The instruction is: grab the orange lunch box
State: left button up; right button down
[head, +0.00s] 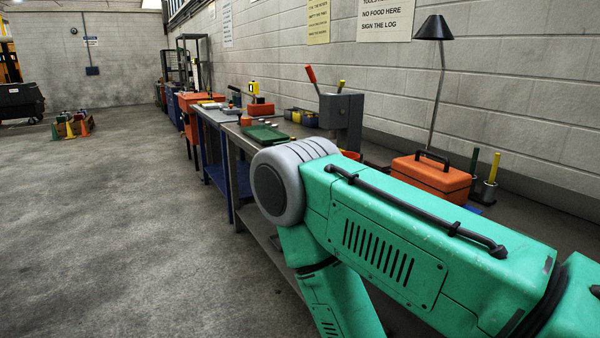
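An orange lunch box (432,176) with a dark handle on top stands on the workbench along the right wall. My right arm, green with a grey joint, reaches across the front of the picture and hides the lower part of the box and much of the bench near it. The arm bends downward at the joint, and its gripper is out of the picture. My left gripper is also out of the picture.
A black lamp (434,28) stands behind the box. Holders with a green and a yellow stick (493,170) are right of it. A grey machine with a red lever (341,112) and a green tray (265,133) are farther along.

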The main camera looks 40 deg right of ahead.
aim_at(452, 185)
jog(key=i+z, duration=0.25)
jog(key=i, duration=0.15)
jog(key=i+j+z, duration=0.2)
jog(key=i, duration=0.15)
jog(key=i+j+z, duration=0.1)
jog(key=z, duration=0.35)
jog(key=i+j+z, duration=0.1)
jog(key=z, duration=0.4)
jog(key=i+j+z, duration=0.15)
jog(key=z, duration=0.3)
jog(key=j+z, duration=0.25)
jog(key=z, duration=0.25)
